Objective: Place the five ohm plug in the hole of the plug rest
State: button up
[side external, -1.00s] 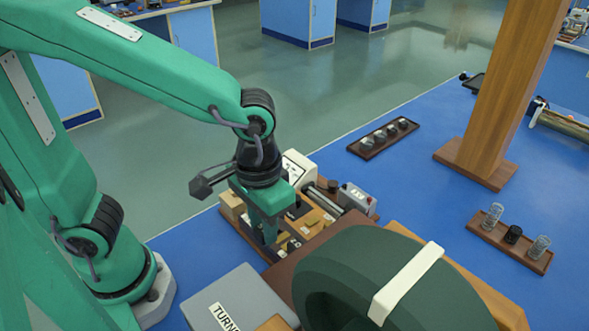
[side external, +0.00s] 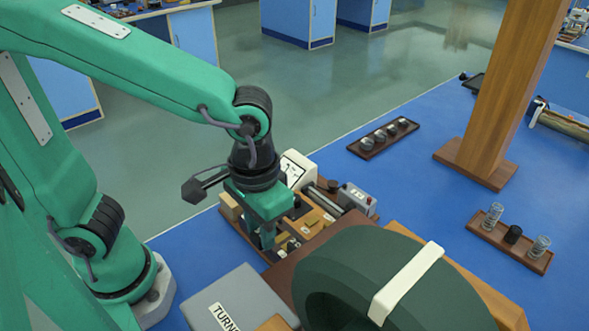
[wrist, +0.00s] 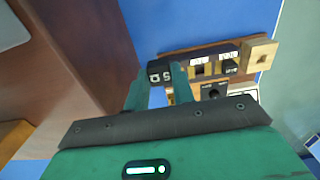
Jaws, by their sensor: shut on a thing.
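The five ohm plug (wrist: 158,72), a black block with a white 5 on its face, sits between the fingertips of my gripper (wrist: 157,88) in the wrist view. My gripper is shut on it. In the side view my gripper (side external: 266,240) points down over the near end of the wooden resistance box, and the plug there is hidden or too small to make out. The plug rest (wrist: 262,53), a pale wooden block with a dark hole, is at the right in the wrist view, apart from the plug. It also shows in the side view (side external: 229,207), left of my gripper.
Other black labelled plugs (wrist: 229,66) stand on the box beside the held one. A white-faced meter (side external: 297,170) and a grey unit (side external: 357,198) stand behind. A big dark green coil (side external: 365,262) stands close at the right. A grey box (side external: 232,296) lies in front.

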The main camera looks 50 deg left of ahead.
jog(key=w+a+n, duration=0.4)
jog(key=a+n, duration=0.7)
jog(key=n, duration=0.7)
jog(key=shift+w+a, duration=0.3)
jog(key=shift+a, duration=0.05)
jog(key=shift+r, duration=0.1)
jog(key=w+a+f, duration=0.1)
jog(key=a+f, duration=0.1)
jog(key=a, duration=0.1)
jog(key=w+a+f, duration=0.1)
jog(key=a+f, duration=0.1)
jog(key=a, duration=0.2)
jog(key=w+a+f, duration=0.2)
jog(key=a+f, duration=0.1)
jog(key=a, duration=0.1)
jog(key=shift+f, duration=0.1)
jog(key=shift+f, duration=1.9)
